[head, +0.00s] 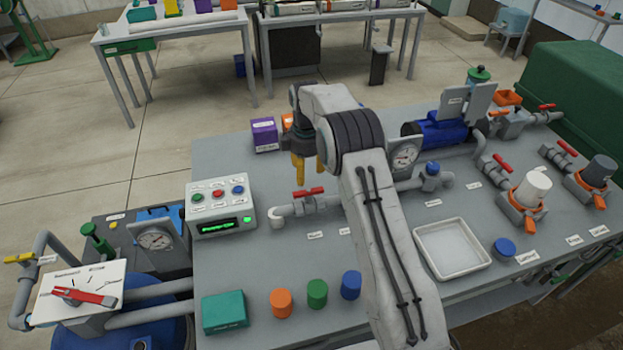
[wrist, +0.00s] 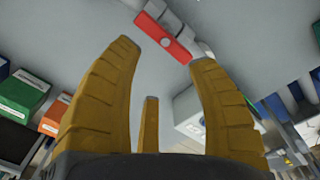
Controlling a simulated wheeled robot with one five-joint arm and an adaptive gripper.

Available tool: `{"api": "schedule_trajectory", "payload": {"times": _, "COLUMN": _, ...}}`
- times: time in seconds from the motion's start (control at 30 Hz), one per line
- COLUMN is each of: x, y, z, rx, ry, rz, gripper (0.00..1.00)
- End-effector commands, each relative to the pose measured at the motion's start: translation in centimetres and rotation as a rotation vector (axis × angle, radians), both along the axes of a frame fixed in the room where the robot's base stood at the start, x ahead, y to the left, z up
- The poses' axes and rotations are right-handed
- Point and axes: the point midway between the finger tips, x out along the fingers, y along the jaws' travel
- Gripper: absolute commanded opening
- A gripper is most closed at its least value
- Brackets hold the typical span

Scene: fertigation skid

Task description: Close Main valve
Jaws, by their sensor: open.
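A valve with a red bar handle (head: 309,192) sits on a grey pipe at the middle of the skid top. Its handle lies roughly along the pipe. I cannot read the small labels in front of it, so I cannot tell whether it is the Main valve. My gripper (head: 308,178) hangs above and just behind this valve, with yellow fingers pointing down. In the wrist view, the fingers (wrist: 162,58) are spread and empty. A red handle (wrist: 168,38) shows beyond the fingertips, apart from them, beside a grey pipe.
A control box (head: 220,206) with coloured buttons stands left of the valve. A gauge (head: 404,156), blue pump (head: 437,131) and more red-handled valves are to the right. A white tray (head: 452,248) and several coloured caps lie in front. A purple box (head: 264,134) is behind.

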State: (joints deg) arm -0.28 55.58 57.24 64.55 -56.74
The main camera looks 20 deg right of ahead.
Motion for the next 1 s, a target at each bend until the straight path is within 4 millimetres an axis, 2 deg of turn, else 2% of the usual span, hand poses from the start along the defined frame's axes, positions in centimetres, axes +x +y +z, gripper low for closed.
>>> {"api": "schedule_trajectory", "payload": {"times": 0.7, "x": -1.0, "y": 0.0, "z": 0.4, "rx": -0.012, "ry": 0.045, "rz": 0.507, "gripper": 0.53}}
{"api": "schedule_trajectory", "payload": {"times": 0.87, "x": -1.0, "y": 0.0, "z": 0.1, "rx": -0.012, "ry": 0.046, "rz": 0.567, "gripper": 0.53}}
{"api": "schedule_trajectory", "payload": {"times": 1.0, "x": -1.0, "y": 0.0, "z": -1.0, "rx": -0.012, "ry": 0.047, "rz": 0.578, "gripper": 0.53}}
